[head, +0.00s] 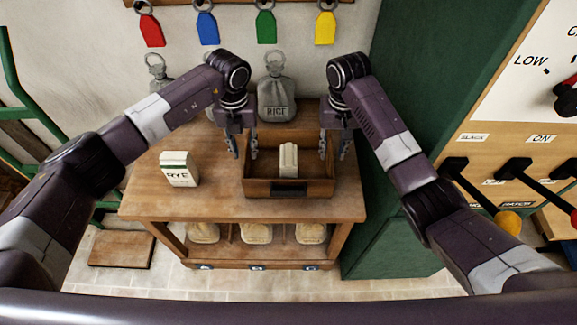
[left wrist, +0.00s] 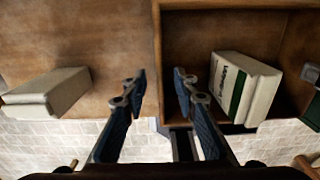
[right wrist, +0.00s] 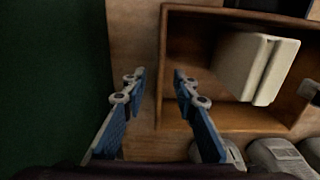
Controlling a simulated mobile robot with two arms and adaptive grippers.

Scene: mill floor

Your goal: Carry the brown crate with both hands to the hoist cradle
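The brown crate (head: 258,187) sits on the wooden table, with a pale packet (head: 288,160) standing inside it. My left gripper (head: 243,150) is at the crate's left wall. In the left wrist view its open fingers (left wrist: 158,88) are on either side of that crate wall (left wrist: 158,40), apart from it. My right gripper (head: 333,150) is at the right wall. In the right wrist view its fingers (right wrist: 159,85) are open, with the crate wall (right wrist: 164,50) between them and a gap showing. I cannot make out the hoist cradle in any view.
A RYE packet (head: 179,170) stands left of the crate on the table (head: 150,205). A grey RICE sack (head: 276,100) stands behind it. A green cabinet (head: 385,215) is close on the right, beside a panel with levers (head: 515,170). Several sacks sit on the lower shelf.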

